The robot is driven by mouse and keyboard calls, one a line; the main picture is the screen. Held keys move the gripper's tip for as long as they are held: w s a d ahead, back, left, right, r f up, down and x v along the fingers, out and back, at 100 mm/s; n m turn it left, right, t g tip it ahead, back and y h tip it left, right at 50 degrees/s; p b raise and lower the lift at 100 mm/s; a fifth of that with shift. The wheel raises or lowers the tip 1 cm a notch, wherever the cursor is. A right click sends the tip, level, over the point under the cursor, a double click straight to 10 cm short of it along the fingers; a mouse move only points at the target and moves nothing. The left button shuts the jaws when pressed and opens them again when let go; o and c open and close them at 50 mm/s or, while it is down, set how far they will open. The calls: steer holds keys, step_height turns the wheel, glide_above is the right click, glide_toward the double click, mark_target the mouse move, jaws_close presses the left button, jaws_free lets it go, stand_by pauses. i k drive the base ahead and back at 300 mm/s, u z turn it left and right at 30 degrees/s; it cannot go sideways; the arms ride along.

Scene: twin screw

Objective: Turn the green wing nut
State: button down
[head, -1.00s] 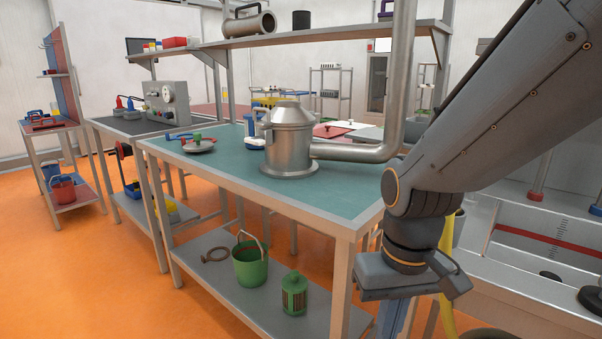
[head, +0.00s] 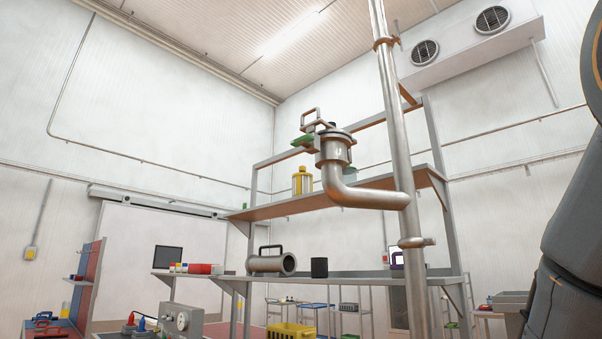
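A green part shaped like a wing nut (head: 303,141) sits at the left side of a metal canister (head: 332,150), just under its lid. The canister stands upright at the upper shelf, joined to a bent steel pipe (head: 375,198). A second, paler green piece (head: 349,171) shows at the canister's lower right, partly hidden behind it. A metal handle (head: 312,119) rises above the lid. My gripper is out of view; only part of my arm shows at the right edge, well apart from the canister.
A yellow lantern-like can (head: 302,180) stands on the upper shelf (head: 280,208) left of the canister. A tall vertical pipe (head: 402,150) runs in front of the shelves. The lower shelf holds a metal cylinder (head: 271,263) and a black cup (head: 319,267).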

mark_target(306, 140)
steer(key=k, duration=0.5)
steer(key=u, duration=1.75)
steer(key=i, duration=1.15)
steer(key=z, duration=1.9)
